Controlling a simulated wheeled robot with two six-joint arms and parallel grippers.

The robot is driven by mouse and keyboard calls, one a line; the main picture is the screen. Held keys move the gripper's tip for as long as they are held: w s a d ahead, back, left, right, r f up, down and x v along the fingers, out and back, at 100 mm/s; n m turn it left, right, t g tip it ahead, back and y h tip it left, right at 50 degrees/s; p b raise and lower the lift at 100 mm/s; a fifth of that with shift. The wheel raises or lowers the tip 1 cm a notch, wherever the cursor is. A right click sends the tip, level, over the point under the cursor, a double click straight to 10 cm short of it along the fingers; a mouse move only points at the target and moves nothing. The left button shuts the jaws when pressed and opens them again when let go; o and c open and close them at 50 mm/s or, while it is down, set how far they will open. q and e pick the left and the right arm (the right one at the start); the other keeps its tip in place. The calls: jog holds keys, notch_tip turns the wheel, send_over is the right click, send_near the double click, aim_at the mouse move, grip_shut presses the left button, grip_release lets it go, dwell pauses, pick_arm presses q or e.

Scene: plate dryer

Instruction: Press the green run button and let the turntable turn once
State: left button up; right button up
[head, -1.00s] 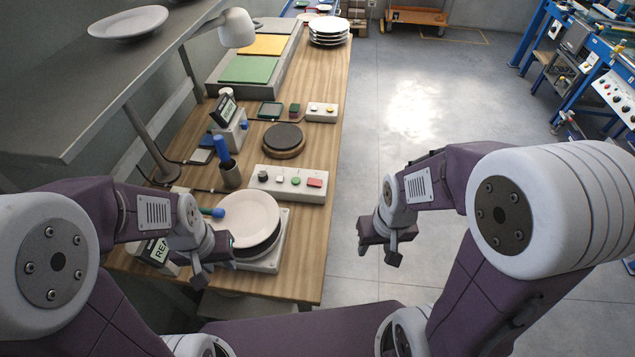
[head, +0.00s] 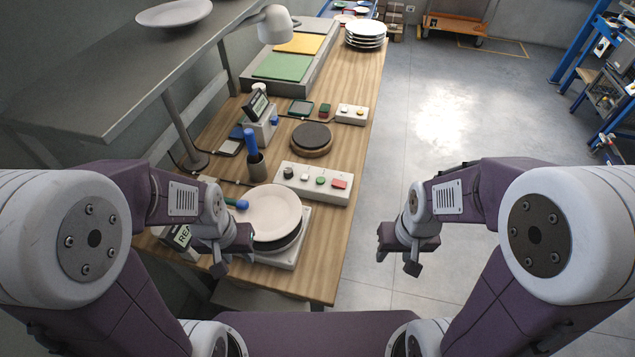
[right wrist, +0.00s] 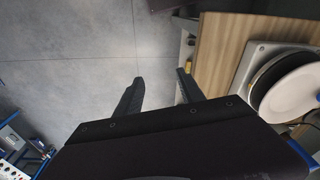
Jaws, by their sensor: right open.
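The green run button (head: 320,181) sits on a white control box (head: 300,178) on the wooden bench, between a white button and a red one. The turntable with a white plate (head: 272,212) on it stands on a pale base (head: 294,258) nearer to me; the plate also shows in the right wrist view (right wrist: 292,95). My left gripper (head: 230,262) is beside the left front of the plate; its jaw state is unclear. My right gripper (head: 398,262) is open and empty over the floor, right of the bench; its fingers show in the right wrist view (right wrist: 158,88).
A blue-handled tool stands in a cup (head: 256,166) left of the control box. A dark round pad (head: 311,138), a smaller button box (head: 351,114) and stacked plates (head: 366,34) stand farther back. A shelf (head: 95,85) overhangs the left.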

dwell(0.4)
grip_shut()
dwell(1.6)
